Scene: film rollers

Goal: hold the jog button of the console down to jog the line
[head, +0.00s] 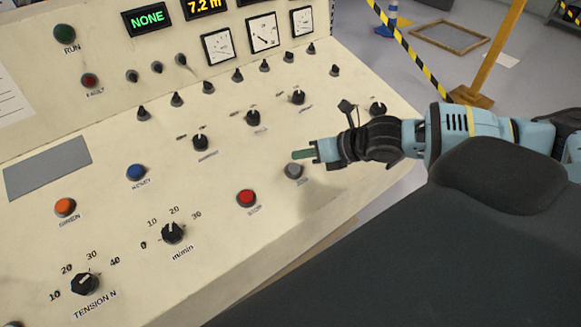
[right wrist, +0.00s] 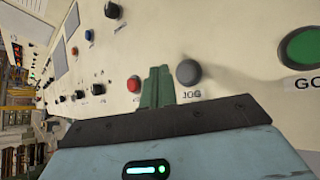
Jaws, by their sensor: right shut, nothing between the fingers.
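The cream console (head: 215,260) has a sloped panel of buttons and knobs. The grey jog button (head: 294,171) is on its right part; it also shows in the right wrist view (right wrist: 188,72), with the word JOG beside it. My right gripper (head: 303,154) is shut and empty, its green fingers together. In the head view its fingertips show just above the jog button. In the right wrist view the fingers (right wrist: 158,88) are just left of the button and appear apart from it. My left gripper is not in view.
A red button (head: 247,198) is left of the jog button. A large green GO button (right wrist: 302,47) shows in the right wrist view. Black knobs (head: 256,118) stand up behind my right gripper. The panel's front right is bare. The display reads NONE (head: 147,19).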

